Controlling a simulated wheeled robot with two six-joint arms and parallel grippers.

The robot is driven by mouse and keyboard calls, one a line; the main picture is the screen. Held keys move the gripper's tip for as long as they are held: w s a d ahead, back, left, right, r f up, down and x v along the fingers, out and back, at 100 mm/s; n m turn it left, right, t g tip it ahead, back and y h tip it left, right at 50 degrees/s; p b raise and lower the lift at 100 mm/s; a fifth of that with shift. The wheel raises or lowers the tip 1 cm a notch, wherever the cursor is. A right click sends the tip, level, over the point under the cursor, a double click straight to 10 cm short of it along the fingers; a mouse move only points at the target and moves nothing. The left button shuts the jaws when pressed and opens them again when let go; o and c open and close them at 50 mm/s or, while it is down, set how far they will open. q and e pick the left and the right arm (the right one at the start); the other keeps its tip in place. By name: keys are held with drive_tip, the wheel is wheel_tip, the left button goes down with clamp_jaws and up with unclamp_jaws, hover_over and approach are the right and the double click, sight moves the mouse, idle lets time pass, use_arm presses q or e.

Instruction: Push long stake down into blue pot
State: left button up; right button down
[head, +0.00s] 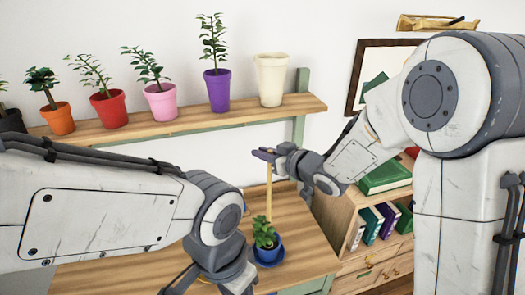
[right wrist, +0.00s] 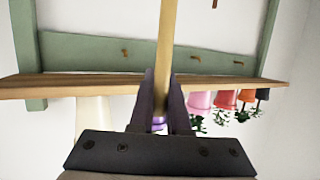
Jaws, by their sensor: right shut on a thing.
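A blue pot (head: 268,255) with a small leafy green plant stands on the wooden table, on a blue saucer. The long stake (head: 269,192), a thin pale wooden stick, stands nearly upright above the pot. Its lower end is hidden at the leaves, so I cannot tell how deep it sits. My right gripper (head: 265,154) is shut on the stake near its top end. In the right wrist view the stake (right wrist: 166,45) runs away from between the gripper's two dark fingers (right wrist: 161,105). My left arm reaches in at lower left; its fingertips are below the picture edge.
A wooden shelf (head: 175,123) on the wall holds several potted plants and an empty cream pot (head: 271,80). A bookcase (head: 345,210) with books stands right of the table (head: 300,235). My left wrist is close to the blue pot's left side.

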sight(268, 191)
drive_tip(key=shift+f, duration=0.1)
wheel_tip(268, 191, down, 8)
drive_tip(key=b, duration=0.7)
drive_tip(key=shift+f+b, duration=0.25)
drive_tip(key=shift+b, duration=0.05)
drive_tip(key=shift+f, duration=0.2)
idle(0.4)
drive_tip(key=shift+f+b, duration=0.4)
drive_tip(key=shift+b, duration=0.1)
drive_tip(key=shift+f, duration=0.15)
drive_tip(key=shift+f+b, duration=0.4)
drive_tip(key=shift+b, duration=0.1)
drive_tip(key=shift+f, duration=0.15)
drive_tip(key=shift+s+d+f+b, duration=0.1)
drive_tip(key=shift+f+b, duration=0.45)
drive_tip(key=shift+f, duration=0.15)
idle(0.5)
